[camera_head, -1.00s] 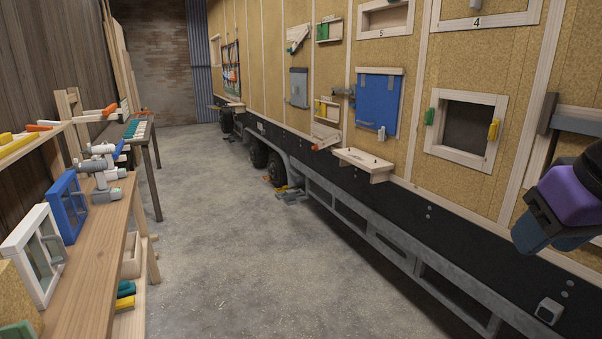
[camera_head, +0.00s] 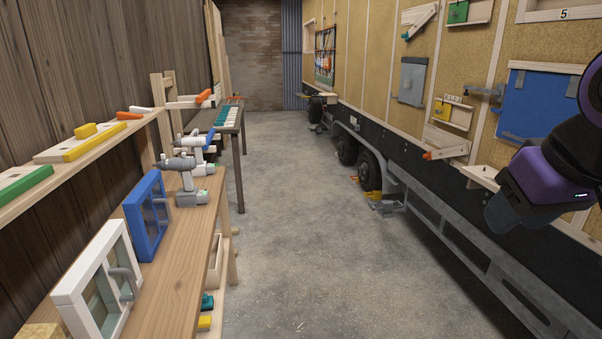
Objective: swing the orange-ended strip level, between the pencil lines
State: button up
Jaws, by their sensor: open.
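A pale wooden strip (camera_head: 446,146) with an orange end (camera_head: 428,155) is on the tan trailer wall, to the right of the middle of the view. It sits below a small yellow-fronted box. The strip's orange end is at the lower left, and the strip looks tilted rather than level. Pencil lines are too small to make out at this distance. My purple and dark arm reaches in from the right edge, in front of the wall and apart from the strip. I cannot make out gripper fingers.
A wooden bench (camera_head: 178,262) along the left holds a white frame (camera_head: 97,285), a blue frame (camera_head: 148,215) and grey drills. A blue panel (camera_head: 545,105) and a small wooden ledge (camera_head: 482,177) are on the trailer wall. The concrete floor (camera_head: 300,230) between is clear.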

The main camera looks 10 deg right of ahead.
aim_at(461, 149)
jog(key=i, duration=1.75)
jog(key=i+z, duration=0.15)
jog(key=i, duration=0.45)
jog(key=i+j+z, duration=0.1)
jog(key=i, duration=0.45)
jog(key=i+j+z, duration=0.15)
jog(key=i, duration=0.45)
jog(key=i+j+z, duration=0.25)
jog(key=i+j, duration=0.05)
jog(key=i, duration=0.05)
